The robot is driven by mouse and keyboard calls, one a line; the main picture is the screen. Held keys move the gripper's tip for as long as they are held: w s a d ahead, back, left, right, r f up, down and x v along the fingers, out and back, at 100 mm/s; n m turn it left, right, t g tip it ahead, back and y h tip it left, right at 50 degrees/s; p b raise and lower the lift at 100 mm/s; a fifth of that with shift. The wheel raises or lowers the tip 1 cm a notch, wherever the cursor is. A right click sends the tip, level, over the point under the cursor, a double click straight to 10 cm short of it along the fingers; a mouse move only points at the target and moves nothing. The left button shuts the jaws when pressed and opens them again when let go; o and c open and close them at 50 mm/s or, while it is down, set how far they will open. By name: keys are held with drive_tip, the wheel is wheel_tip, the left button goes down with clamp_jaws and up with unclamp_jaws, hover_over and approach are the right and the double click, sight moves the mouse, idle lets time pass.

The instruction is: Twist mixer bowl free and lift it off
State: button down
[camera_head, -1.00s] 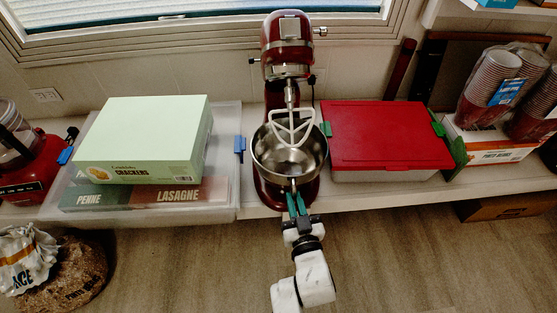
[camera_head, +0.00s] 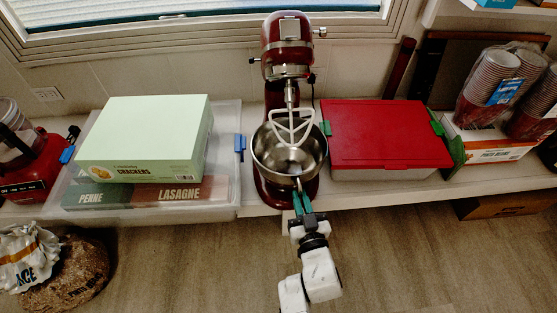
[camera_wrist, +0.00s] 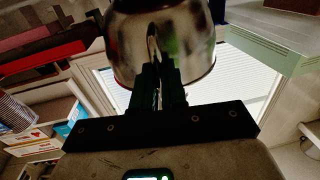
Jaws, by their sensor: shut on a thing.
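The red stand mixer (camera_head: 287,45) stands on the shelf with its head up, and a white flat beater (camera_head: 292,126) hangs from it. The shiny metal mixer bowl (camera_head: 264,155) sits below, on the mixer's base, with the beater reaching down into its opening. My gripper (camera_head: 303,199) is at the bowl's front side, its dark green fingers shut on the bowl's handle (camera_head: 299,184). In the wrist view the bowl (camera_wrist: 190,50) fills the upper middle, with the fingers (camera_wrist: 158,90) against it. The fingers hide most of the handle, and the bowl's underside is hidden.
A red-lidded bin (camera_head: 385,135) stands close to the mixer's right. A clear bin (camera_head: 228,180) with a crackers box (camera_head: 145,135) and pasta boxes is at its left. Stacked cups (camera_head: 490,85) stand far right. Open floor (camera_head: 420,265) lies in front of the shelf.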

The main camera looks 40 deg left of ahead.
drive_tip(key=shift+w+d, duration=0.1)
drive_tip(key=shift+w, duration=0.05)
drive_tip(key=shift+w+d+p, duration=0.3)
drive_tip(key=shift+w+d, duration=0.05)
drive_tip(key=shift+w, duration=0.2)
drive_tip(key=shift+w, duration=0.15)
drive_tip(key=shift+w+d, duration=0.3)
drive_tip(key=shift+w, duration=0.25)
drive_tip(key=shift+w, duration=0.15)
idle(0.4)
drive_tip(key=shift+w+d, duration=0.25)
drive_tip(key=shift+w, duration=0.35)
